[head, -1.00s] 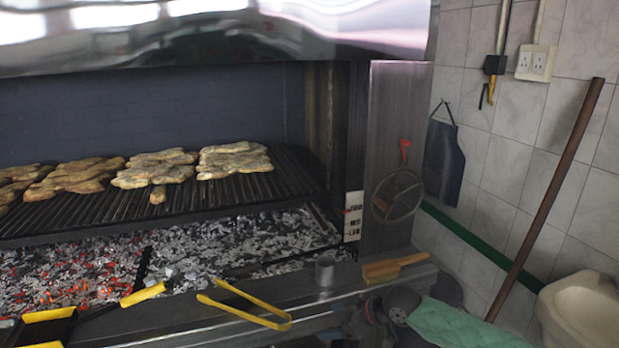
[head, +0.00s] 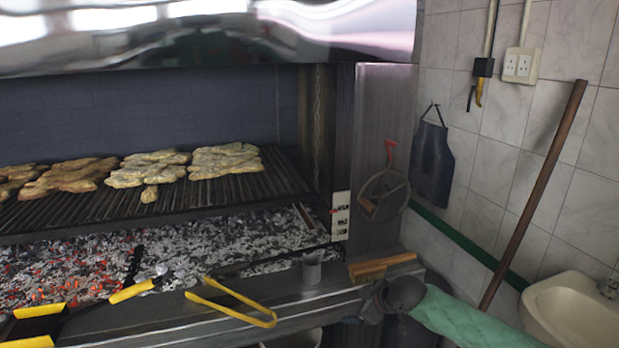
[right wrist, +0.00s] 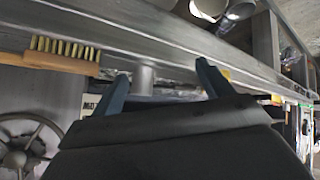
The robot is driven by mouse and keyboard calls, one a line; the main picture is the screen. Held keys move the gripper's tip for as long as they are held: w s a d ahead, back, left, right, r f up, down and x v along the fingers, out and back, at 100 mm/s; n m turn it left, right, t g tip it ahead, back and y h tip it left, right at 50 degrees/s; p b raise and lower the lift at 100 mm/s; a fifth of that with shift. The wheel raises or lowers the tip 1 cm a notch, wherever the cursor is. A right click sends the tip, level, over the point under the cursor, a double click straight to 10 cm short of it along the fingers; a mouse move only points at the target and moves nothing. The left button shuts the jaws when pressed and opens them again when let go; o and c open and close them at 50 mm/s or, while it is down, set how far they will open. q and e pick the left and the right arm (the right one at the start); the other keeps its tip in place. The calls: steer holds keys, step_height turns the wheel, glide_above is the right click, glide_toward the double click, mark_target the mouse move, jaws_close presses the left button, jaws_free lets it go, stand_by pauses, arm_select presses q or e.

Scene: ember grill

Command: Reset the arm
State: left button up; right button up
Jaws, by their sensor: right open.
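My right gripper (head: 364,305) is at the lower right of the head view, just in front of the steel ledge of the grill. My arm behind it wears a green quilted sleeve. In the right wrist view, its two dark fingers (right wrist: 165,84) stand apart with nothing between them. A metal cup (right wrist: 145,79) on the ledge shows beyond the fingers. My left gripper is not in view.
Yellow tongs (head: 232,302), the metal cup (head: 311,269) and a wooden brush (head: 380,267) lie along the ledge. Meat (head: 225,159) rests on the grate above embers. A brown pole (head: 535,195) leans on the wall beside a sink (head: 575,310).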

steer(key=w+d+r+m+t+h, duration=0.1)
steer(key=w+d+r+t+h, duration=0.15)
steer(key=w, duration=0.35)
step_height(320, 180, down, 6)
steer(key=d+m+h, duration=0.2)
steer(key=m, duration=0.1)
steer(key=s+d+f+m+g+h, duration=0.1)
steer(key=s+d+f+m, duration=0.1)
steer(key=s+f, duration=0.6)
steer(key=s+d+f+m+g+h, duration=0.1)
steer(key=s+f, duration=0.4)
steer(key=f, duration=0.7)
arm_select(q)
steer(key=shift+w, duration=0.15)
arm_select(e)
steer(key=s+a+f+m+g, duration=0.1)
steer(key=s+f+g, duration=0.1)
steer(key=s+f, duration=0.5)
steer(key=s+a+f+m+g, duration=0.1)
steer(key=s+f, duration=0.7)
steer(key=s, duration=1)
steer(key=s+a+f+m+g+y, duration=0.1)
steer(key=s+a+f+g, duration=0.1)
steer(key=s+f, duration=0.5)
steer(key=s+g, duration=0.1)
steer(key=s, duration=0.5)
steer(key=shift+f, duration=0.35)
